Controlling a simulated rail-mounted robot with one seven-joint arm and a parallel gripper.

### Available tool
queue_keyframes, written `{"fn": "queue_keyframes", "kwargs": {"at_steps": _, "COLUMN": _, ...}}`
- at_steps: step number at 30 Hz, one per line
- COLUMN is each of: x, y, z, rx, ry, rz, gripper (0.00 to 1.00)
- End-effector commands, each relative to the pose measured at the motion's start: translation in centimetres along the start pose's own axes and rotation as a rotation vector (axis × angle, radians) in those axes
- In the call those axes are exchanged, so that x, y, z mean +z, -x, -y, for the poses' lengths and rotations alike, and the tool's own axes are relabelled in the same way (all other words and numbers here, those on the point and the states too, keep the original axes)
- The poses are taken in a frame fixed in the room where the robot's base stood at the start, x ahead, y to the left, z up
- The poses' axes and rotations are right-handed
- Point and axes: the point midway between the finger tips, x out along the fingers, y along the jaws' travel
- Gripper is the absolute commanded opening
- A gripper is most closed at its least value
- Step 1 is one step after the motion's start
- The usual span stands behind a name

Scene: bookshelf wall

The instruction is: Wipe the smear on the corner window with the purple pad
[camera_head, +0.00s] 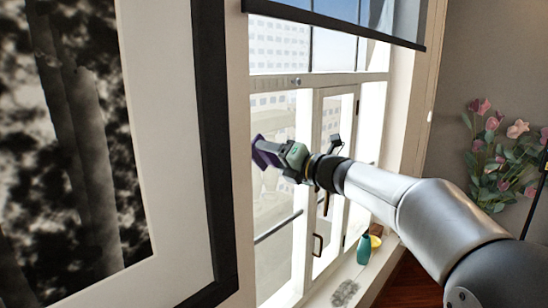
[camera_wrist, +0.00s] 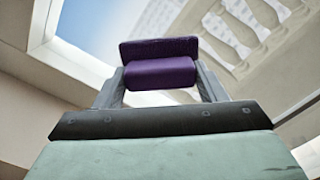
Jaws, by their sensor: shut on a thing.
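My gripper (camera_head: 277,155) reaches from the right and is shut on the purple pad (camera_head: 262,150) in front of the window. In the wrist view the purple pad (camera_wrist: 160,70) sits between the two grey fingers of my gripper (camera_wrist: 160,84). The corner window (camera_head: 335,110) has pale frames, and buildings show behind its glass. In the head view the pad overlaps the left pane; I cannot tell whether it touches the glass. I cannot make out a clear smear on the glass. A grey speckled patch (camera_head: 345,293) shows low down on the sill.
A green bottle (camera_head: 364,250), a yellow bowl (camera_head: 375,241) and a brown box (camera_head: 376,229) stand on the sill (camera_head: 330,285). A dark blind (camera_head: 340,22) hangs above. A large framed picture (camera_head: 160,100) fills the left. Pink flowers (camera_head: 495,145) stand at the right.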

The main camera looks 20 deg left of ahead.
Motion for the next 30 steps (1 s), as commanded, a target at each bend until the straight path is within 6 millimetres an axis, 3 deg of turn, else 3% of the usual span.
{"fn": "queue_keyframes", "kwargs": {"at_steps": 30, "x": 0.0, "y": -2.0, "z": 0.0, "rx": 0.001, "ry": 0.0, "rz": -0.001, "gripper": 0.36}}
